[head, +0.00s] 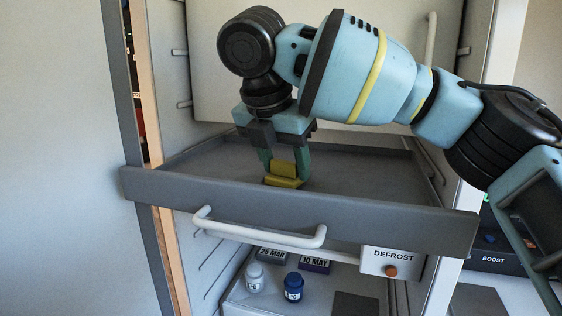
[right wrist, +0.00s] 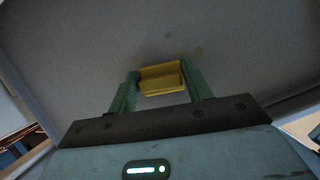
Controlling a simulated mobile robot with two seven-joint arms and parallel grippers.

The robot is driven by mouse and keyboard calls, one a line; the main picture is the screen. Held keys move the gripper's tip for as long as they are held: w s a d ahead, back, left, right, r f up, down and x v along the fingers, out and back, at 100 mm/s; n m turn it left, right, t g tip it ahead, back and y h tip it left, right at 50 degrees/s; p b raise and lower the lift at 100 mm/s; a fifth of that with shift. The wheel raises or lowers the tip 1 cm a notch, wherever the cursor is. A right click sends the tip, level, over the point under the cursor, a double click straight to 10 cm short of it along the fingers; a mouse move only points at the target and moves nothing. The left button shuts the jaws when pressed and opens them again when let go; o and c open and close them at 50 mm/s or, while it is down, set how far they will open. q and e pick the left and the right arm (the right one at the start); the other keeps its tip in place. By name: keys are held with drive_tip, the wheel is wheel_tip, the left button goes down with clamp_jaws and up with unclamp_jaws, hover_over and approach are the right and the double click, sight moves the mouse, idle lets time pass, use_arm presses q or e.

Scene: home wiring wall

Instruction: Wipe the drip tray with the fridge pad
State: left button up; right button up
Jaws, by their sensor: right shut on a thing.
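The drip tray (head: 390,176) is a wide, dark grey tray pulled out of the fridge, with a thick front rim. My right gripper (head: 284,168) reaches down into it and is shut on the yellow fridge pad (head: 283,181). The pad is at the tray floor near the front rim; I cannot tell for sure whether it touches. In the right wrist view the pad (right wrist: 161,79) sits between the green fingers, with faint brownish spots on the grey surface beyond it. My left gripper is not in view.
A white handle (head: 258,232) is on the tray's front. A DEFROST box (head: 391,262) with an orange knob hangs below right. A white bottle (head: 254,277) and a blue bottle (head: 293,287) stand on the shelf underneath. A BOOST unit (head: 492,258) is at right.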

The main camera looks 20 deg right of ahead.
sight(309, 183)
drive_tip(key=shift+s+d, duration=0.55)
drive_tip(key=shift+d, duration=0.25)
drive_tip(key=shift+s+d, duration=0.55)
drive_tip(key=shift+d, duration=0.25)
drive_tip(key=shift+a+f, duration=0.15)
drive_tip(key=shift+f, duration=0.05)
drive_tip(key=shift+w+a, duration=0.6)
drive_tip(key=shift+a, duration=0.25)
drive_tip(key=shift+w+a, duration=0.55)
drive_tip(key=shift+a, duration=0.25)
drive_tip(key=shift+r, duration=3.15)
drive_tip(key=shift+r, duration=1.5)
drive_tip(key=shift+d, duration=0.1)
